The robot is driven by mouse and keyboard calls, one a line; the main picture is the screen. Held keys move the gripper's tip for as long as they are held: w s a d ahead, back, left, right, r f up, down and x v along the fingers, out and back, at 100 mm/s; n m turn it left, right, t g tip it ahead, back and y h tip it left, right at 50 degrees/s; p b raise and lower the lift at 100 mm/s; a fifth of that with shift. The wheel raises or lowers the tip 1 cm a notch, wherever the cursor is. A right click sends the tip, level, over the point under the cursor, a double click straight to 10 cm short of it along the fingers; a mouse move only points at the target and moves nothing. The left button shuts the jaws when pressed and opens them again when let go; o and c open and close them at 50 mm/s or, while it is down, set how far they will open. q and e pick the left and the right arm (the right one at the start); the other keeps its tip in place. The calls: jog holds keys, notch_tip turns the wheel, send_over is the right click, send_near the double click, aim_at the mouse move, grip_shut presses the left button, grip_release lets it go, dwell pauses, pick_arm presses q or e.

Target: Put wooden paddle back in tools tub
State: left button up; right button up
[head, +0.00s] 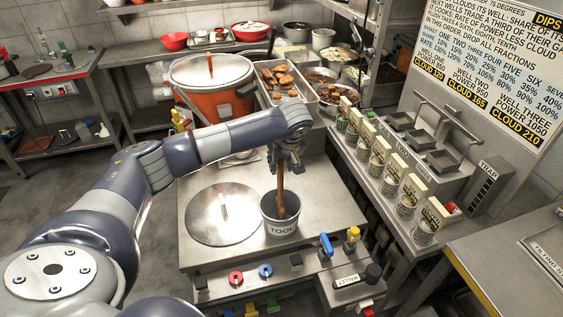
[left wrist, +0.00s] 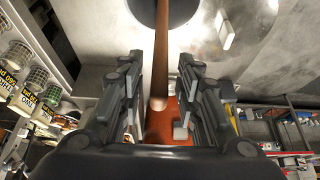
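The wooden paddle (head: 281,188) stands nearly upright in the grey metal tools tub (head: 281,228), which is labelled "TOOL". Its lower end is hidden inside the tub. My left gripper (head: 289,158) is above the tub at the top of the paddle's handle. In the left wrist view the paddle (left wrist: 161,60) runs between the two fingers of the left gripper (left wrist: 160,75), with a visible gap on each side, so the gripper is open around the handle. The dark tub shows at the top of that view. My right gripper is not in view.
The tub stands on a steel warmer unit beside a round lid (head: 222,214). An orange pot (head: 213,85) and a tray of browned food (head: 283,85) stand behind. A row of labelled baskets (head: 380,150) lines the right counter. Knobs (head: 265,270) are on the front edge.

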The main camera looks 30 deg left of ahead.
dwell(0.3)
pick_arm(q)
jog(key=v, duration=1.2)
